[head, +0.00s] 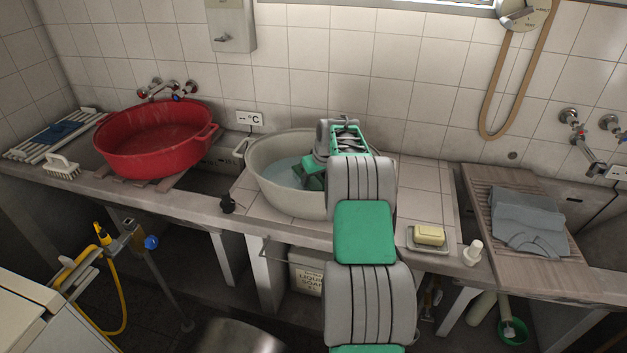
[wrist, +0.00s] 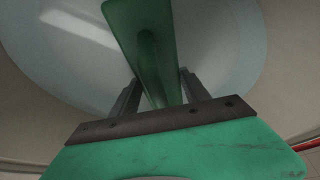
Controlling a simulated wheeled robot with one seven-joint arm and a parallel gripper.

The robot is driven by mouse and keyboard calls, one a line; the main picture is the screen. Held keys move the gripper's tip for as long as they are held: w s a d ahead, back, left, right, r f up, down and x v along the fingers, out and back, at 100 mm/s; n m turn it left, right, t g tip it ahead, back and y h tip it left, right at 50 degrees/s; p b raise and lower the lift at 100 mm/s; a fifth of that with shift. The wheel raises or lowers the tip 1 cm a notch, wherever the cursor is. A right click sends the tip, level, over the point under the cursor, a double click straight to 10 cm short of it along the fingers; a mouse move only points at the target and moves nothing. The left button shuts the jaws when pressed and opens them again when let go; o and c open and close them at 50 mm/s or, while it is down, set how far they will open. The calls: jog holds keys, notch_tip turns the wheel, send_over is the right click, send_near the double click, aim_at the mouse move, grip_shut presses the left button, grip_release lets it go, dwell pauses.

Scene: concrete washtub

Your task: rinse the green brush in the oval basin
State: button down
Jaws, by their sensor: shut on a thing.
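The oval basin (head: 262,180) is pale grey-beige and stands on the tiled counter in the middle of the head view. It holds bluish water (head: 284,172), which fills much of the wrist view (wrist: 225,50). My gripper (wrist: 160,80) is shut on the green brush (wrist: 140,35), between its two dark fingers. The brush points away from the wrist, over the water. Part of it shows in the head view as a dark green shape (head: 313,181) inside the basin. My arm hides the basin's right side. Whether the brush touches the water, I cannot tell.
A red tub (head: 155,150) stands to the left, with a white scrubbing brush (head: 62,166) beside it. A soap bar (head: 429,235) on a dish and a small white bottle (head: 473,252) sit right of my arm. A grey cloth (head: 528,220) lies on a wooden washboard (head: 490,205).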

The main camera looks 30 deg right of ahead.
jog(key=shift+w+d+r, duration=0.15)
jog(key=shift+w+d, duration=0.1)
jog(key=shift+w, duration=0.05)
jog(key=shift+r+p, duration=0.35)
notch_tip(320, 180, up, 17)
jog(key=p, duration=1.1)
jog(key=shift+r, duration=0.15)
jog(key=shift+a, duration=0.1)
